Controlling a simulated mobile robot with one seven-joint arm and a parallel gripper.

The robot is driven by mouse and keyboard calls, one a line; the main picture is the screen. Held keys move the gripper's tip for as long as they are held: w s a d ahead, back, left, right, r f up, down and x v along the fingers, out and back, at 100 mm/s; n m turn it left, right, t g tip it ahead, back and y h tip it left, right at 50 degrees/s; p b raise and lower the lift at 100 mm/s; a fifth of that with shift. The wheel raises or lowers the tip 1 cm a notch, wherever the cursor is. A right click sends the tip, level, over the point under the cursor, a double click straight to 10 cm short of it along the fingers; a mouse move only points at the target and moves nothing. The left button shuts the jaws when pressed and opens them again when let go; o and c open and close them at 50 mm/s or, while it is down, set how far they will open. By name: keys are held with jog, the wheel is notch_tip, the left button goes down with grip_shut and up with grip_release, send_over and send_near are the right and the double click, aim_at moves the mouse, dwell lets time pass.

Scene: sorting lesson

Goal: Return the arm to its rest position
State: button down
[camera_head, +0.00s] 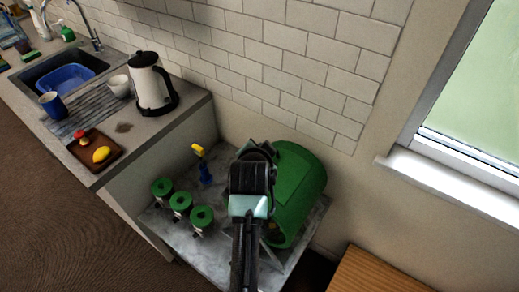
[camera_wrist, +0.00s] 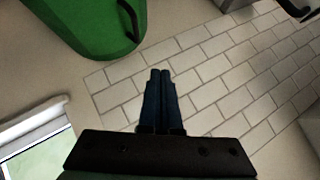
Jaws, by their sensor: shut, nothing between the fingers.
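My arm rises from the bottom of the head view, and its end part hangs over the grey table and in front of the green drum. The fingertips are hidden in that view. In the wrist view my gripper (camera_wrist: 159,74) is shut, with its two dark fingers side by side and nothing between them. It points toward the white tiled wall (camera_wrist: 215,75). The green drum (camera_head: 302,188) also shows at the top left of the wrist view (camera_wrist: 90,22), apart from the fingers.
Three green-topped items (camera_head: 181,203) stand on the grey table (camera_head: 222,258) left of my arm, near a yellow and blue object (camera_head: 202,160). A counter holds a kettle (camera_head: 150,84), a blue mug (camera_head: 53,105) and a brown tray (camera_head: 88,160). A window sill (camera_head: 450,180) and wooden surface (camera_head: 375,272) lie right.

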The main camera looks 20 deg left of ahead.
jog(key=shift+s+a+r, duration=0.1)
jog(key=shift+s+r, duration=0.15)
jog(key=shift+s, duration=0.1)
